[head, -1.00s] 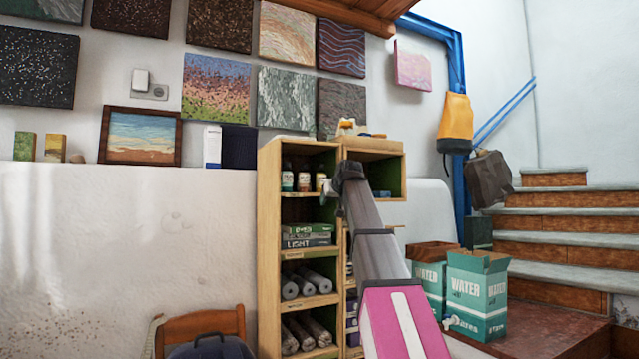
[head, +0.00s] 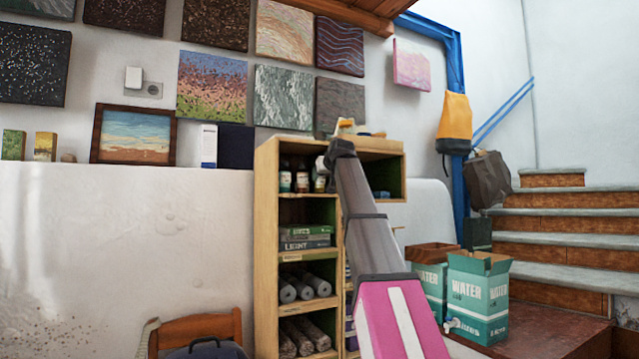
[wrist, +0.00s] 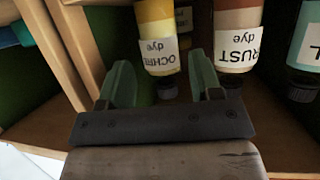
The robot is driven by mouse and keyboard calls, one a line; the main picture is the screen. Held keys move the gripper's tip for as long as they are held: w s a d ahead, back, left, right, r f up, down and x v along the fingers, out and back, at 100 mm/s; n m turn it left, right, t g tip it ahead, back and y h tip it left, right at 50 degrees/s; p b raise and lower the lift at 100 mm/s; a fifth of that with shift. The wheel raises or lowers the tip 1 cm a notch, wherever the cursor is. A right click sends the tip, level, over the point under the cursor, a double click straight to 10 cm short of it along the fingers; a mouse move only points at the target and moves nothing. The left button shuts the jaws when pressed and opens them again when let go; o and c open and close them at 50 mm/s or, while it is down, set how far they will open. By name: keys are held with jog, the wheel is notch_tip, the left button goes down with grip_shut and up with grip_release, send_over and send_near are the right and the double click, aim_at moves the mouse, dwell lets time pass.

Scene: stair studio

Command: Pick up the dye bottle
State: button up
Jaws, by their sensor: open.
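In the wrist view, which looks upside down, an ochre dye bottle (wrist: 158,40) with a yellow body, white label and dark cap lies between the two green fingers of my gripper (wrist: 160,62). The fingers stand apart on either side of it, and I cannot tell if either touches it. A rust dye bottle (wrist: 237,45) is just to the right of the right finger. In the head view the bottles (head: 302,180) stand on the upper shelf, and my arm hides my fingers.
The wooden shelf unit (head: 265,230) has side walls close to my gripper; one upright (wrist: 75,40) shows left of the fingers. Water boxes (head: 478,290) stand right of my arm, before the stairs (head: 560,236).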

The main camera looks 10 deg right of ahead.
aim_at(321, 178)
jog(key=x, duration=0.5)
jog(key=shift+s, duration=0.1)
jog(key=c, duration=0.8)
jog(key=shift+o, duration=0.2)
